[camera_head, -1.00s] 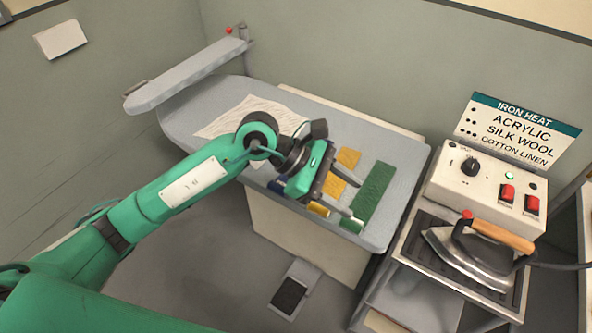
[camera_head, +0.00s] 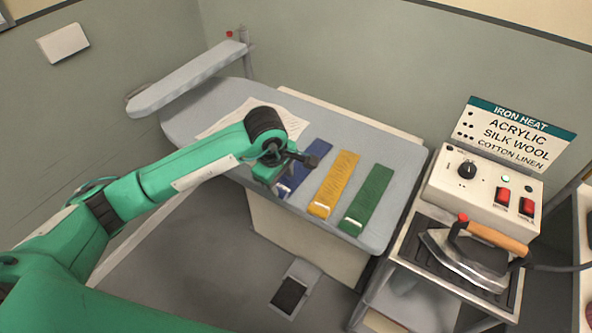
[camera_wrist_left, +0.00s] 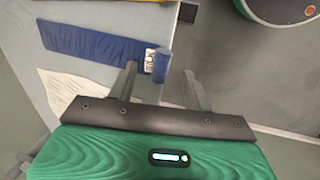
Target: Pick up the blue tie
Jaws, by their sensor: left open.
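The blue tie (camera_head: 312,160) lies on the grey ironing board, left of the yellow tie. Part of it is hidden behind my left gripper (camera_head: 275,180) in the head view. In the left wrist view the blue tie (camera_wrist_left: 95,45) lies across the upper left, with a pale label and a rolled blue end near the board's edge. My left gripper (camera_wrist_left: 160,72) is open there, and the rolled end shows between its two fingertips. Nothing is held. Whether the fingers touch the tie cannot be told. My right gripper is not in view.
The yellow tie (camera_head: 335,183) and green tie (camera_head: 368,198) lie to the right on the ironing board (camera_head: 395,152). A white cloth (camera_head: 283,117) lies behind my arm. An iron (camera_head: 470,255) rests on a stand at the right. A foot pedal (camera_head: 290,295) is on the floor.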

